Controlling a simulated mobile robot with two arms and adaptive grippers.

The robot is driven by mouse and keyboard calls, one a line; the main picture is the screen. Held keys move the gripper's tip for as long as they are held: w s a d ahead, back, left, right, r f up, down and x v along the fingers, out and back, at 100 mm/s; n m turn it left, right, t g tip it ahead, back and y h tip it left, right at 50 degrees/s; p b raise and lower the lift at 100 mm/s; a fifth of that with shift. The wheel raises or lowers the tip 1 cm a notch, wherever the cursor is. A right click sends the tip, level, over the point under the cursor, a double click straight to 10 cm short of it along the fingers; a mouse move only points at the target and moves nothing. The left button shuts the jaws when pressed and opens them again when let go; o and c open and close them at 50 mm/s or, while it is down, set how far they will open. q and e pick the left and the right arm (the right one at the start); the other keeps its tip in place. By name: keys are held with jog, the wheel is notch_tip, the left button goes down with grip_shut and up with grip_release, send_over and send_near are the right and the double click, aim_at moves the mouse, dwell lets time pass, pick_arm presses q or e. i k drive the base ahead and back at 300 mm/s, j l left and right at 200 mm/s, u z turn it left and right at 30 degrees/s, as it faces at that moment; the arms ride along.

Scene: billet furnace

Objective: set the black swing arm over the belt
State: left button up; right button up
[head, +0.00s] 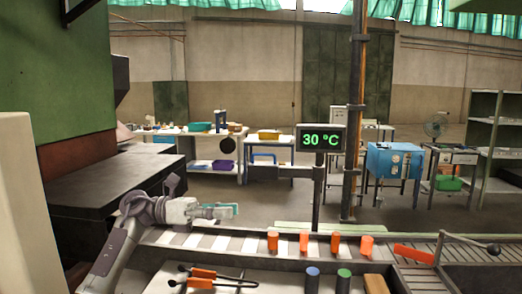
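The black swing arm (468,241) is at the far right, a dark bar ending in a round black knob. Its bent left end stands at the right part of the belt, and an orange-red bar (413,253) lies across the belt just left of it. I cannot tell whether the two are joined. The roller belt (222,243) runs from the left to the right. Several orange billets (304,240) stand upright on it. My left gripper (234,210) is above the belt's left part, pointing right, far from the swing arm. It holds nothing I can see; its finger gap is unclear. My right gripper is out of view.
In front of the belt, a table holds black tongs with orange grips (202,273), a blue-topped cylinder (313,280), a green-topped cylinder (343,281) and a wooden block (376,284). A display post (321,139) reading 30 ºC stands behind the belt. A dark furnace bench (110,180) is at left.

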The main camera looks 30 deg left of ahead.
aim_at(259, 171)
jog(key=i+j, duration=1.25)
jog(key=j, duration=0.25)
